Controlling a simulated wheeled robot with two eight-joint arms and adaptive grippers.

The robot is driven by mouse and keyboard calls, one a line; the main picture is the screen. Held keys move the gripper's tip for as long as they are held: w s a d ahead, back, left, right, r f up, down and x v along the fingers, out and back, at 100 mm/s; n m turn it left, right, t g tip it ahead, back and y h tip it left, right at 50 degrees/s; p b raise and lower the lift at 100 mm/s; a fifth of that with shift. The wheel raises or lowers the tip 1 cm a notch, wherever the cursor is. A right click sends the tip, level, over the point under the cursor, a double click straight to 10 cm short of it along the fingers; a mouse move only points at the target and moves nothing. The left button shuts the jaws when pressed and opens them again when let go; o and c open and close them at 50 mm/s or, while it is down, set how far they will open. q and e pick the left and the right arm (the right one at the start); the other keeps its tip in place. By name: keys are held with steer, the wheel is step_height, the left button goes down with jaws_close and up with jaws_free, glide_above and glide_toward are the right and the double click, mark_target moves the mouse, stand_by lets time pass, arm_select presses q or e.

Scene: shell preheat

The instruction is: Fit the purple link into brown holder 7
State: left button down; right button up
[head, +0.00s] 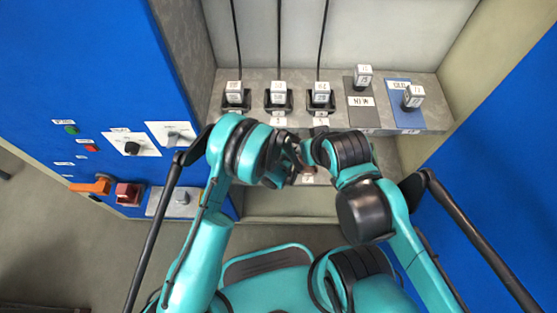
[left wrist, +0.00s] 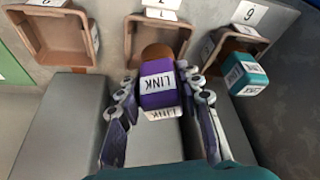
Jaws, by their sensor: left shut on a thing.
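The purple link (left wrist: 158,86) with white LINK labels shows in the left wrist view, between the fingers of my left gripper (left wrist: 160,80), which is shut on it. The link is at the open front of the middle brown holder (left wrist: 133,42), whose label seems to read 7. A round brown part shows behind the link. How deep the link sits is hidden. In the head view my arms cover most of this holder (head: 308,171). My right gripper's fingers are hidden there among the arm links, so its state is unclear.
An empty brown holder (left wrist: 53,42) is at left in the left wrist view. A teal link (left wrist: 246,74) is in or at the right holder (left wrist: 212,50). In the head view, several cabled black sockets (head: 278,101) and a blue OLD mat (head: 408,118) are on the grey shelf.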

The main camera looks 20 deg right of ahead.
arm_select(q)
step_height(320, 180, down, 3)
steer(key=shift+r+b, duration=0.15)
steer(key=shift+b, duration=0.3)
steer(key=shift+r, duration=0.1)
steer(key=shift+f+b, duration=0.35)
steer(key=shift+b, duration=0.05)
steer(key=c, duration=1)
jaws_free()
steer(key=shift+r, duration=0.1)
